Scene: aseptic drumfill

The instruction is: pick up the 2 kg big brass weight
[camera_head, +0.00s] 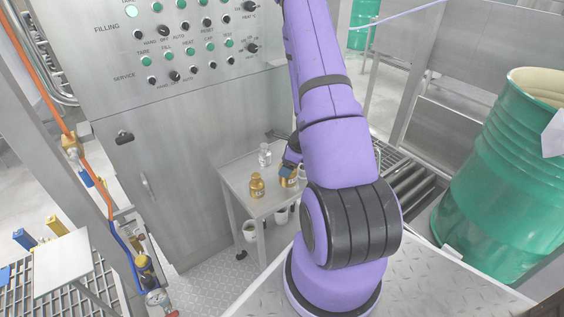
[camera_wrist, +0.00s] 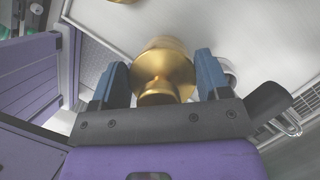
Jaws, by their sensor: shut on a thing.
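A brass weight (camera_wrist: 163,62) with a rounded knob and narrow neck sits between the two blue fingers of my gripper (camera_wrist: 161,82) in the wrist view. My gripper is shut on it. In the head view the same brass weight (camera_head: 288,181) shows partly under my gripper (camera_head: 291,167), at the right part of a small steel side table (camera_head: 236,179). I cannot tell whether its base touches the table top. Another brass weight (camera_head: 257,186) stands upright to its left; its edge also shows at the top of the wrist view (camera_wrist: 122,1).
A clear bottle (camera_head: 265,154) stands behind the weights. White cups (camera_head: 249,232) hang below the table front. A steel cabinet with a control panel (camera_head: 180,40) rises behind and left. A green drum (camera_head: 505,180) stands at the right by a roller conveyor (camera_head: 408,183).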

